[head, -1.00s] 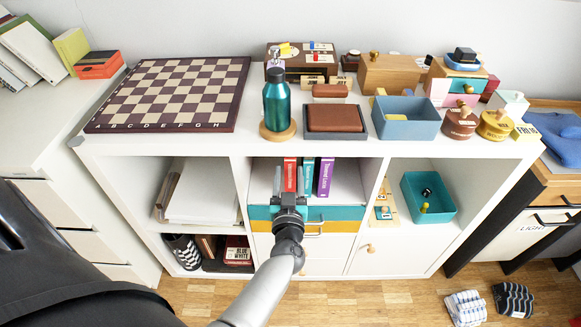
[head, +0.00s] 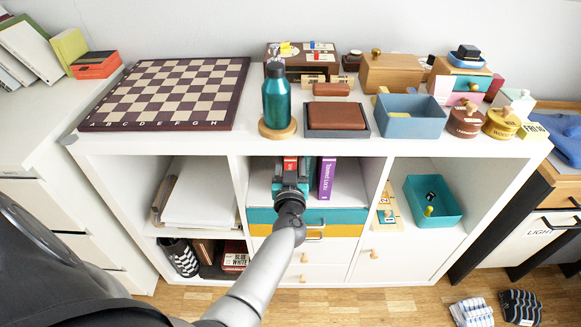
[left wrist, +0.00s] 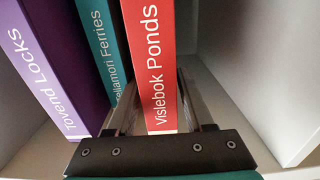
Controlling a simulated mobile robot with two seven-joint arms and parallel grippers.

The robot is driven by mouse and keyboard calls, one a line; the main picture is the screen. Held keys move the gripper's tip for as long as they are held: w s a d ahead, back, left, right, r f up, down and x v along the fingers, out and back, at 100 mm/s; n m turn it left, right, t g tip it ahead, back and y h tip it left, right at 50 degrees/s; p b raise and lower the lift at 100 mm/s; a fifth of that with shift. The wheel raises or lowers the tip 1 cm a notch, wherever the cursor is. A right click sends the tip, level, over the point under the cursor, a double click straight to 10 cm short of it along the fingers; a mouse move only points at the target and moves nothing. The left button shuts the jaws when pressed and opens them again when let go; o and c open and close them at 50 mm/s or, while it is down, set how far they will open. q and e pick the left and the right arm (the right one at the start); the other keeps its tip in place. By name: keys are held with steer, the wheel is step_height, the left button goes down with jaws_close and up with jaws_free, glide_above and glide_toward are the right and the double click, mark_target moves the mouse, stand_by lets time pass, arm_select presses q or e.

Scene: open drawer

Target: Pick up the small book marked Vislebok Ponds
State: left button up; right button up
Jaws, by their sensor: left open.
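The red book marked Vislebok Ponds (left wrist: 150,55) stands upright in the left wrist view, its spine facing me. In the head view only the top of the red book (head: 290,162) shows above my gripper. My left gripper (head: 291,181) is open at the shelf opening. In the left wrist view its fingers (left wrist: 157,100) lie on either side of the red spine, one on the side of the teal book. I cannot tell whether they touch the book.
A teal book (left wrist: 103,45) and a purple book (left wrist: 45,65) stand beside the red one. The shelf wall (left wrist: 250,70) is on the other side, with a gap. Coloured drawers (head: 330,216) lie below. A teal bottle (head: 276,95) stands on top.

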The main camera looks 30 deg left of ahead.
arm_select(q)
steer(key=shift+c, duration=0.4)
jaws_close()
steer(key=shift+r, duration=0.1)
